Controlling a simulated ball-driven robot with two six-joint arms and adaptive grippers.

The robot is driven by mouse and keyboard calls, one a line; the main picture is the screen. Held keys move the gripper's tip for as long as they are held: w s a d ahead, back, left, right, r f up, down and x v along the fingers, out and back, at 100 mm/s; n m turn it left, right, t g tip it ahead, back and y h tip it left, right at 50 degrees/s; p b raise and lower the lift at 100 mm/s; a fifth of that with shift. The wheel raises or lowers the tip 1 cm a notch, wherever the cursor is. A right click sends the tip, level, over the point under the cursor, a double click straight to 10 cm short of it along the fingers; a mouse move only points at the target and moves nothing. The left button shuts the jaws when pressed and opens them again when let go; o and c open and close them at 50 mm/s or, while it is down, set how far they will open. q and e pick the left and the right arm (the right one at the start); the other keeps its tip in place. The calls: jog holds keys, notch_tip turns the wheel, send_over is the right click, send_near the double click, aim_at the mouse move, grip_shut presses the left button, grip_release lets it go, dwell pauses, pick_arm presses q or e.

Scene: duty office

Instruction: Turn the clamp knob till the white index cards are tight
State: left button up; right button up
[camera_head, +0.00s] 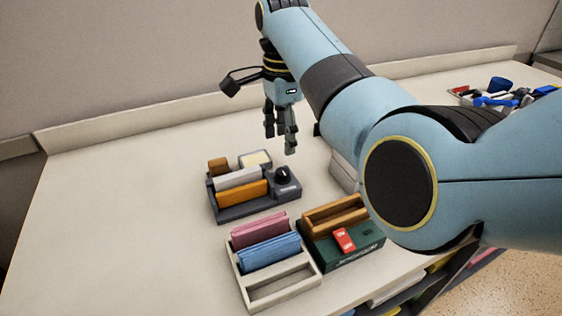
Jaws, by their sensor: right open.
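A dark grey holder (229,214) stands on the table. In it is a row of white index cards (238,177), behind an orange row (244,192). A black clamp knob (283,174) sits on the holder's right end. My right gripper (280,143) points down above and behind the knob, with clear space between them. Its fingers are apart and empty. I cannot tell from this view whether the cards are tight. My left gripper is not in view.
In front stands a pale tray (283,293) with pink cards (259,229) and blue cards (269,251). Beside it is a green box (357,252) with a wooden top and a red item (343,239). My right arm hides part of the table's right side. The left side is clear.

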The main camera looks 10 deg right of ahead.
aim_at(283, 171)
notch_tip(283, 171, down, 6)
jog(key=shift+r, duration=0.25)
notch_tip(283, 171, down, 3)
jog(key=shift+r, duration=0.1)
jog(key=shift+f, duration=0.2)
jog(key=shift+c, duration=0.2)
jog(key=c, duration=0.5)
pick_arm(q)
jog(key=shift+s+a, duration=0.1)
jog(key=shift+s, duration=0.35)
pick_arm(e)
grip_shut()
